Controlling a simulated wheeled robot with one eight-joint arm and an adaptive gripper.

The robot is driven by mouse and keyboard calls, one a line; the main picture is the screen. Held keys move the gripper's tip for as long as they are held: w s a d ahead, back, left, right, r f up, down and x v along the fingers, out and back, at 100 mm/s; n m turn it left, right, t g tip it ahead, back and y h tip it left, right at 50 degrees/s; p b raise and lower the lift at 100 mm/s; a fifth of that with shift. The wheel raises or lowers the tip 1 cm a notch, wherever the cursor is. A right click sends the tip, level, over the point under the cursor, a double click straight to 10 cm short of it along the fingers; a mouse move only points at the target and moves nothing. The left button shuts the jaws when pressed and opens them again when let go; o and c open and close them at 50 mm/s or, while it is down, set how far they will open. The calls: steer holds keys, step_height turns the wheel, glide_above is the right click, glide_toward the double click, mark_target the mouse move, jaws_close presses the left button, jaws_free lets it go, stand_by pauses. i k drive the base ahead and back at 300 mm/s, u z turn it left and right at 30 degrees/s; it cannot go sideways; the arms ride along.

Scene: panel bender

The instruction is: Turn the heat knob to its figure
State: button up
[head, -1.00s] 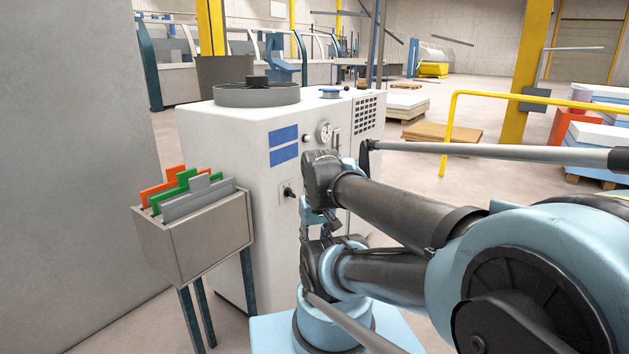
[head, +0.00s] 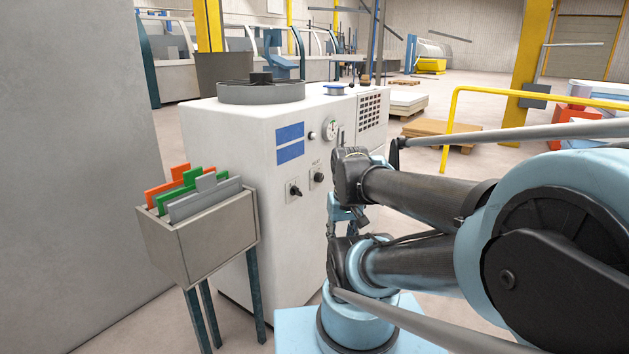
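The white machine cabinet (head: 235,150) stands left of my arm. A small dark round knob (head: 318,177) sits on its front face, with a tiny label above it that looks like "HEAT". The label and any figures round the knob are too small to read surely. A second dark control (head: 293,189) with a lever-like handle is to its left and slightly lower. My folded arm is just right of the knob, apart from it in the picture. My gripper appears to be among the dark parts below the wrist (head: 345,222); its fingers cannot be made out.
A dial gauge (head: 331,130) and blue plates (head: 290,144) are above the knobs. A bin (head: 208,245) on legs, holding orange, green and grey pieces, stands close at the left front. A grey wall fills the far left. A yellow railing (head: 540,93) runs at the right.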

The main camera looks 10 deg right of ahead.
mark_target(318, 177)
steer(key=z, duration=1.5)
steer(key=k, duration=0.45)
steer(key=u, duration=0.2)
